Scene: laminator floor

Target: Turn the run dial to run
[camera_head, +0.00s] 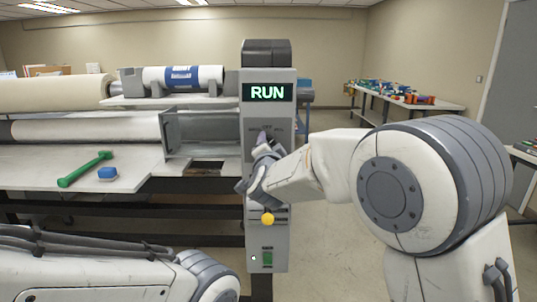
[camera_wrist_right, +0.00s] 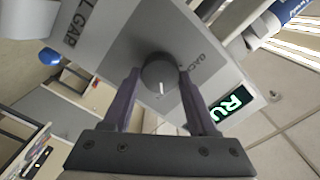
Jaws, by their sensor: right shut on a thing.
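The run dial (camera_wrist_right: 159,70) is a round dark grey knob with a white pointer line, on the face of the grey control column (camera_head: 267,90). In the wrist view its line points toward my gripper's palm. My right gripper (camera_head: 262,143) is at the column's face, with its two fingers on either side of the dial, shut on it. In the head view the gripper hides the dial. The display (camera_head: 267,92) on the column reads RUN in lit green letters. Of my left arm only links show at the lower left; its gripper is out of view.
A yellow knob (camera_head: 267,218) and a green switch (camera_head: 267,258) sit lower on the column. Rolls lie behind. A cluttered table (camera_head: 412,103) stands at the back right.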

